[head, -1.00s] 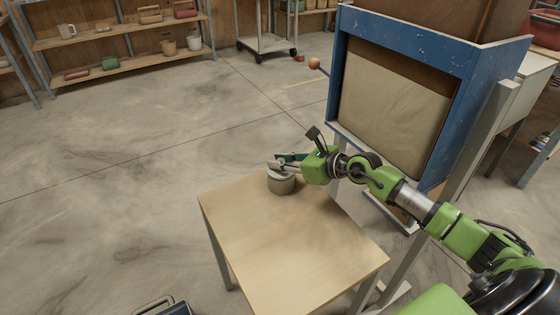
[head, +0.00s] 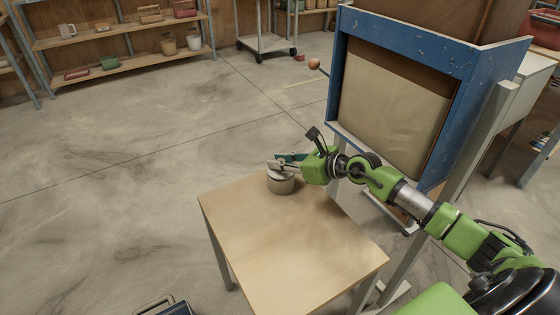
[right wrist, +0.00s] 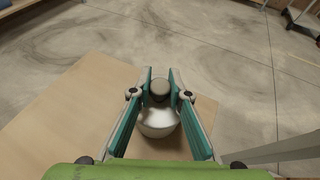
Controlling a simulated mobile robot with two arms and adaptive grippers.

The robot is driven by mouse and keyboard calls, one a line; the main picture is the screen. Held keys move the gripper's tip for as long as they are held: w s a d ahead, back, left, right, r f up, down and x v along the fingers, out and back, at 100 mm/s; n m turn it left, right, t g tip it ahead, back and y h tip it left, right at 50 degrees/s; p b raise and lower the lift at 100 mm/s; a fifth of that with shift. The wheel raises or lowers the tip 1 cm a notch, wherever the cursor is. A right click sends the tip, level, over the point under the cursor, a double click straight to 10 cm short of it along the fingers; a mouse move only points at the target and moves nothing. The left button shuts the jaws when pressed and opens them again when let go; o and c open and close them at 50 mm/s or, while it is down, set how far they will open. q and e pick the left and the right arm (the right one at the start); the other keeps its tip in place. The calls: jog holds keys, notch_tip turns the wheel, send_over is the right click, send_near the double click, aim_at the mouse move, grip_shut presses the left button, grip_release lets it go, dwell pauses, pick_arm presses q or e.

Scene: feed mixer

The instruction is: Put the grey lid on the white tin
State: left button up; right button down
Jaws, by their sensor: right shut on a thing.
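The white tin (head: 281,187) stands upright near the far corner of the wooden table. My right gripper (head: 278,165) is over the tin's top, its arm coming in from the right. In the right wrist view, its teal fingers (right wrist: 160,80) are shut on the dark round knob of the grey lid (right wrist: 159,89). A pale round surface shows below the knob between the fingers. The lid is at the top of the tin; I cannot tell whether it is fully seated or slightly above the rim. My left gripper is not in view.
The wooden table (head: 290,237) is otherwise bare. A blue-framed machine (head: 397,45) stands close behind the table, beside my right arm. Shelves (head: 125,39) with pots and boxes are far off at the back left. Open concrete floor lies to the left.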

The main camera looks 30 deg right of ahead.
jog(key=c, duration=1.4)
grip_release()
jog(key=shift+c, duration=0.2)
jog(key=shift+r, duration=0.15)
